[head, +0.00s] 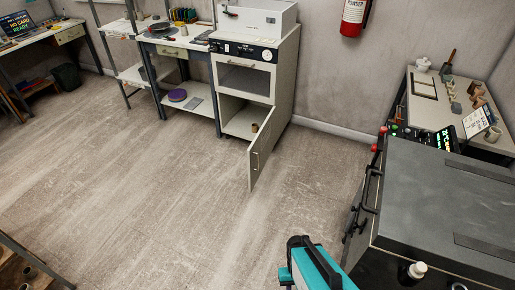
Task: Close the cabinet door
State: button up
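The cabinet (284,100) is a pale unit against the back wall, with a dark-trimmed control panel and a windowed front above. Its lower door (260,148) stands open, swung out toward me on the right side. A slim handle shows near the door's free edge. Inside the open lower compartment (238,122) a small brown cylinder (254,128) is visible. A teal and dark part of my own arm shows at the bottom edge, well in front of the door and apart from it. My gripper's fingers do not show in this view.
A dark-topped machine (440,200) with a side handle stands at the right. A workbench (188,42) stands left of the cabinet, with a purple disc (177,95) on its lower shelf. The floor (140,190) in front and left of the door is clear.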

aim_at(259, 152)
jog(key=u, duration=0.05)
jog(key=k, duration=1.25)
jog(key=u, duration=0.45)
jog(key=i, duration=0.6)
jog(key=u, duration=0.55)
jog(key=i, duration=1.45)
jog(key=z, duration=0.05)
